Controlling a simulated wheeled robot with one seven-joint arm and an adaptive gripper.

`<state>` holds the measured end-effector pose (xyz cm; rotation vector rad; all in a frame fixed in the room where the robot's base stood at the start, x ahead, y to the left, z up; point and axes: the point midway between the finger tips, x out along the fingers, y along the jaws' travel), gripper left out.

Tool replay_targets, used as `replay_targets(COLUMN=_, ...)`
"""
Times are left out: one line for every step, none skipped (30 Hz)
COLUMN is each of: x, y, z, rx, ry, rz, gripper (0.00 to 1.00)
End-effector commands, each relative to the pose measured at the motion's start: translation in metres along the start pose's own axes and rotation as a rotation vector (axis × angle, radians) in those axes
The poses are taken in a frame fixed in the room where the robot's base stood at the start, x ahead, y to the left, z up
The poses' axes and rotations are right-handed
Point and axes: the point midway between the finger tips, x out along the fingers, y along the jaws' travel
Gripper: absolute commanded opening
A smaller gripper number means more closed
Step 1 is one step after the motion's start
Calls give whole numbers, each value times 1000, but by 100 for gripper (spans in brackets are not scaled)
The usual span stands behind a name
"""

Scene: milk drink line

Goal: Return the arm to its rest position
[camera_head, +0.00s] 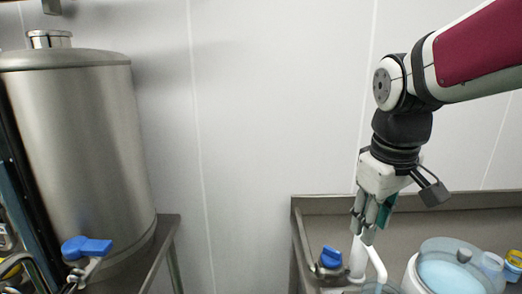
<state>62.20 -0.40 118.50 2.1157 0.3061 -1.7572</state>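My arm comes in from the upper right of the head view and bends downward. My gripper (367,236) points down over the left part of the metal counter on the right. Its fingers are seen partly edge-on, so I cannot tell whether they are open or shut. A white curved handle or tube (377,262) is just below the fingertips. I cannot tell whether they touch.
A blue-capped item (331,257) is close to my gripper's left. A round container with a clear lid (452,268) stands to the right, near a yellow-and-blue item (514,264). A large steel tank (85,140) with a blue-handled tap (86,248) stands left. The wall between is bare.

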Motion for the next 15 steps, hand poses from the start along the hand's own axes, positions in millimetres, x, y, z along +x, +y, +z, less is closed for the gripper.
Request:
replay_targets(x=-8, y=-7, z=16, rx=41, ry=22, rz=9, gripper=31)
replay_targets(x=-11, y=-11, z=26, rx=68, ry=33, rz=12, gripper=31)
replay_targets(x=-14, y=-16, z=38, rx=105, ry=49, rz=15, gripper=31)
replay_targets(x=-16, y=-20, z=47, rx=134, ry=61, rz=16, gripper=31)
replay_targets(x=-17, y=-24, z=56, rx=161, ry=73, rz=17, gripper=31)
replay_targets(x=-18, y=-29, z=68, rx=197, ry=91, rz=17, gripper=31)
replay_targets(x=-19, y=-33, z=76, rx=222, ry=102, rz=16, gripper=31)
replay_targets(x=-19, y=-37, z=85, rx=249, ry=114, rz=14, gripper=31)
replay_targets(x=-18, y=-41, z=95, rx=282, ry=129, rz=11, gripper=31)
replay_targets(x=-17, y=-44, z=102, rx=304, ry=140, rz=8, gripper=31)
replay_targets(x=-16, y=-48, z=108, rx=325, ry=150, rz=5, gripper=31)
replay_targets(x=-15, y=-52, z=116, rx=350, ry=162, rz=0, gripper=31)
replay_targets(x=-14, y=-54, z=120, rx=367, ry=171, rz=-3, gripper=31)
replay_targets(x=-13, y=-56, z=125, rx=382, ry=178, rz=-6, gripper=31)
replay_targets(x=-11, y=-58, z=129, rx=398, ry=185, rz=-10, gripper=31)
